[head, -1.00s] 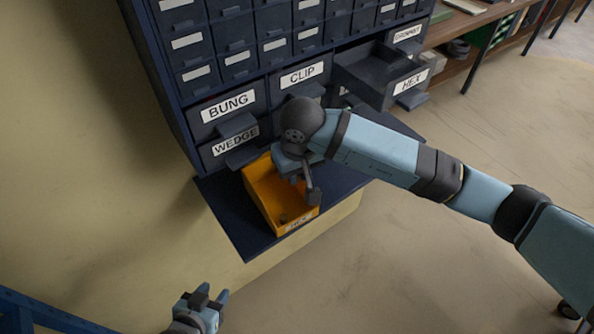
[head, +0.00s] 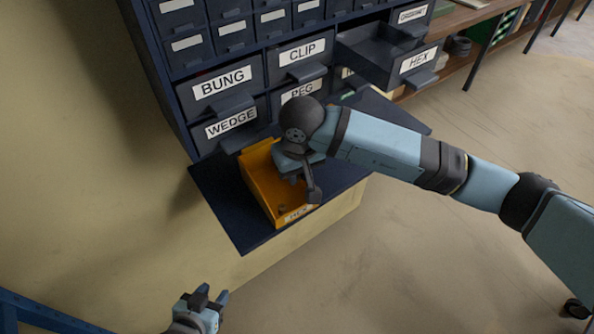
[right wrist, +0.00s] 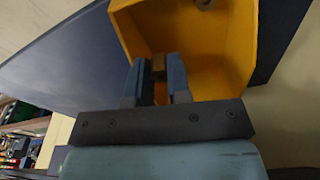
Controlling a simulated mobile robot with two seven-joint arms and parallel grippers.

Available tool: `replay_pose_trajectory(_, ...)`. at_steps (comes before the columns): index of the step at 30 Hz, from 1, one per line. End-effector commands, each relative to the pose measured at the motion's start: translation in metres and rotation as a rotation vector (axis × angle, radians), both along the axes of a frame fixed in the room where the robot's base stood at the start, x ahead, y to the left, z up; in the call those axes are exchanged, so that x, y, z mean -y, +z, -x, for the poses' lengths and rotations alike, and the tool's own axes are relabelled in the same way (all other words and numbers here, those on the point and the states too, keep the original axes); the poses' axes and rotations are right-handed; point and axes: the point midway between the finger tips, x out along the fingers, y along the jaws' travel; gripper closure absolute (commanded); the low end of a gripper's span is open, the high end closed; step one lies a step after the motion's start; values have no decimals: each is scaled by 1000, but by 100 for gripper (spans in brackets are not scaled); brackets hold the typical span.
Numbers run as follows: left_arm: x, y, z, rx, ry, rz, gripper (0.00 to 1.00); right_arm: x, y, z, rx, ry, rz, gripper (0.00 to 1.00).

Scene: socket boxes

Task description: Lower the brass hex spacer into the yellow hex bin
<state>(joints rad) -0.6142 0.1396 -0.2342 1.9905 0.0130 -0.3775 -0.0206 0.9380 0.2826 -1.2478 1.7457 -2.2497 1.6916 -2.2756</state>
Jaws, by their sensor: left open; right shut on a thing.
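My right gripper (head: 306,186) is over the bin. In the right wrist view, my right gripper (right wrist: 158,82) is shut on the brass hex spacer (right wrist: 158,63), a small brownish piece between the fingertips, with the bin (right wrist: 210,60) behind it. I cannot tell how deep it is. In the head view the spacer is hidden. My left gripper (head: 209,297) is open and empty at the lower left, away from the bin.
A small round piece (right wrist: 204,4) lies in the bin. The dark drawer cabinet (head: 190,70) stands behind, and its HEX drawer (head: 385,57) is pulled out. The dark shelf (head: 225,210) has bare room left of the bin.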

Motion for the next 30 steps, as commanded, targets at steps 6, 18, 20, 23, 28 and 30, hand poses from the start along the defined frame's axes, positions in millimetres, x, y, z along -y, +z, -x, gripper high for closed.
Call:
replay_pose_trajectory(6,0,0,0,0,0,0,57,0,0,0,0,0,0,100)
replay_pose_trajectory(18,0,1,-1,6,0,2,57,0,-1,0,0,0,0,100)
replay_pose_trajectory(20,0,1,-1,6,0,2,57,0,-2,0,0,0,0,100)
replay_pose_trajectory(23,1,-1,-1,6,-1,2,57,0,-4,0,1,0,0,100)
replay_pose_trajectory(28,1,-4,-1,5,-1,2,57,0,-6,0,1,0,0,100)
replay_pose_trajectory(30,1,-6,-1,4,-1,2,57,0,-7,0,1,-1,-1,100)
